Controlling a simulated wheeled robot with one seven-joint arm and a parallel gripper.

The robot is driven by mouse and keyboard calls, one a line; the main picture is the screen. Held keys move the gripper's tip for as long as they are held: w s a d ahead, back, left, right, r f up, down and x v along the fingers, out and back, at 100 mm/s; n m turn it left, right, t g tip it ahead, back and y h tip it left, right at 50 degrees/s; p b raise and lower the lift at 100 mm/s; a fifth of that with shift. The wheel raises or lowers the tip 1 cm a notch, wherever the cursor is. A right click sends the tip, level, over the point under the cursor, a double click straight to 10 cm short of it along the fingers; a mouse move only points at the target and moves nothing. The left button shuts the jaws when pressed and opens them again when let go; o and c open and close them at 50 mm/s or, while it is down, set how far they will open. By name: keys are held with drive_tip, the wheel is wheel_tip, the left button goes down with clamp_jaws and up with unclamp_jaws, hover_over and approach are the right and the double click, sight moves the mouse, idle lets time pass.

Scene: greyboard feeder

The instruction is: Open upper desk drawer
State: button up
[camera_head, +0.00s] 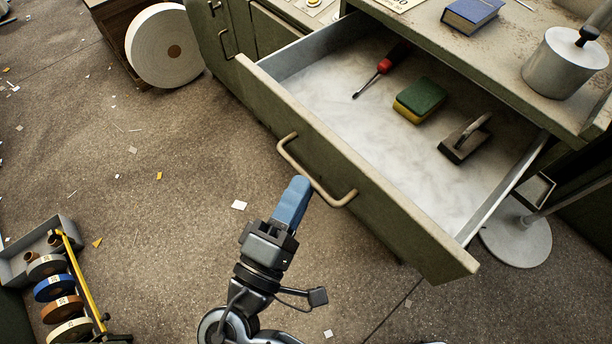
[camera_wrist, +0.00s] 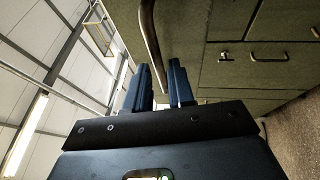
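The upper desk drawer (camera_head: 350,185) is pulled far out of the green desk in the head view, with its inside showing. Its front carries a curved metal bar handle (camera_head: 300,163). The handle (camera_wrist: 149,35) also shows in the wrist view, running down between the fingertips.
A red screwdriver (camera_head: 383,67), a sponge (camera_head: 420,99) and a black block with a handle (camera_head: 464,142) lie in the drawer. A blue book (camera_head: 471,13) and a metal pot (camera_head: 563,65) are on the desktop. A rack of tape rolls (camera_head: 75,270) stands lower left.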

drive_tip(key=shift+v, duration=2.05)
drive_tip(key=s+d+f+n+g+y, duration=0.1)
drive_tip(key=s+d+f+g+y, duration=0.1)
drive_tip(key=d+f+g+y, duration=0.45)
drive_tip(key=s+d+f+m+y, duration=0.3)
drive_tip(key=s+d+f, duration=0.3)
drive_tip(key=s+f, duration=0.3)
drive_tip(key=s+d+r+m+t, duration=0.1)
drive_tip(key=s+d+r+m, duration=0.2)
drive_tip(key=r, duration=0.4)
drive_tip(key=s+d+r+m+t, duration=0.2)
drive_tip(key=s+d+r+m, duration=0.1)
drive_tip(key=r, duration=0.4)
drive_tip(key=s+d+r+m+t, duration=0.1)
drive_tip(key=s+d+r+m, duration=0.2)
drive_tip(key=r, duration=0.5)
drive_tip(key=shift+d+m+y, duration=0.45)
drive_tip(key=shift+d+m, duration=0.3)
drive_tip(key=shift+m, duration=0.05)
